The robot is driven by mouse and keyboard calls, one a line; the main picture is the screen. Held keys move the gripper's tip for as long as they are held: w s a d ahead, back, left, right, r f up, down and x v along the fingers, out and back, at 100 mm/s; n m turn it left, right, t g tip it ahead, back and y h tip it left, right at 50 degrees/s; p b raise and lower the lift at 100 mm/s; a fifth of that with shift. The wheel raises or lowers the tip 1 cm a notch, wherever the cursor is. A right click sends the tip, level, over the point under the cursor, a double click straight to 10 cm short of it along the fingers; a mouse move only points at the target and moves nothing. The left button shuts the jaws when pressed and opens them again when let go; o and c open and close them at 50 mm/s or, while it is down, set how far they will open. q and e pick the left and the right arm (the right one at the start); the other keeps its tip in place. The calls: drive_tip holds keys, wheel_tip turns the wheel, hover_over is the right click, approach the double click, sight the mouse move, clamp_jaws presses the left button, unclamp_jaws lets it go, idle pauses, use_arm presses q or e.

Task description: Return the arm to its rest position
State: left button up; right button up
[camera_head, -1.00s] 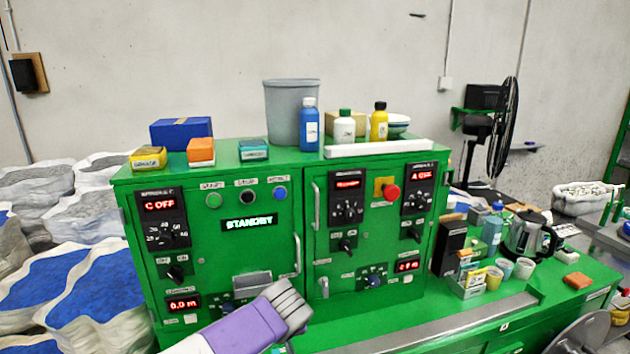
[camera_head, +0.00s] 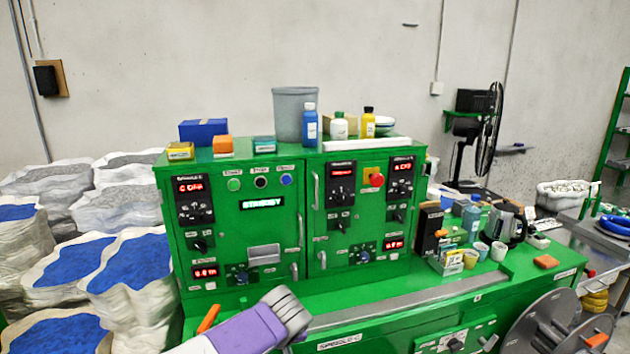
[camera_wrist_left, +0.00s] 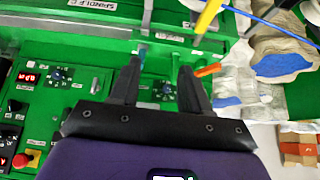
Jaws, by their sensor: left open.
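My left gripper (camera_head: 288,312) is at the bottom of the head view, at the end of a purple and white wrist. It appears in front of the lower part of the green control cabinet (camera_head: 225,245). In the left wrist view the gripper (camera_wrist_left: 160,68) has two dark fingers spread apart, with nothing held between them. Green panel shows beyond the fingers. A thin blue cable (camera_wrist_left: 258,22) runs across the upper right of that view. My right gripper is not in view.
An orange item (camera_head: 208,318) lies beside my left wrist. White sacks with blue contents (camera_head: 130,265) stand at the left. Cups (camera_head: 480,250), a kettle (camera_head: 507,226) and small boxes crowd the right worktop. A dark reel (camera_head: 545,325) stands at the lower right. Bottles stand atop the cabinet.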

use_arm(q)
wheel_tip(320, 180, down, 10)
drive_tip(key=w+m+g+h, duration=0.1)
drive_tip(key=w+g, duration=0.1)
drive_tip(key=s+f+g+h, duration=0.1)
drive_tip(key=s+f, duration=0.1)
drive_tip(key=f, duration=0.4)
drive_tip(key=s+f+m+g+h, duration=0.1)
drive_tip(key=s+f, duration=0.1)
drive_tip(key=f, duration=0.3)
drive_tip(key=s+f+g, duration=0.1)
drive_tip(key=s+f, duration=0.2)
drive_tip(key=f, duration=0.3)
drive_tip(key=s+a+f+n+g+h, duration=0.1)
drive_tip(key=s+a+f+n+h, duration=0.15)
drive_tip(key=s+f, duration=1.45)
wheel_tip(320, 180, down, 9)
drive_tip(key=b, duration=1)
drive_tip(key=shift+d+r+m, duration=0.2)
drive_tip(key=shift+m, duration=0.15)
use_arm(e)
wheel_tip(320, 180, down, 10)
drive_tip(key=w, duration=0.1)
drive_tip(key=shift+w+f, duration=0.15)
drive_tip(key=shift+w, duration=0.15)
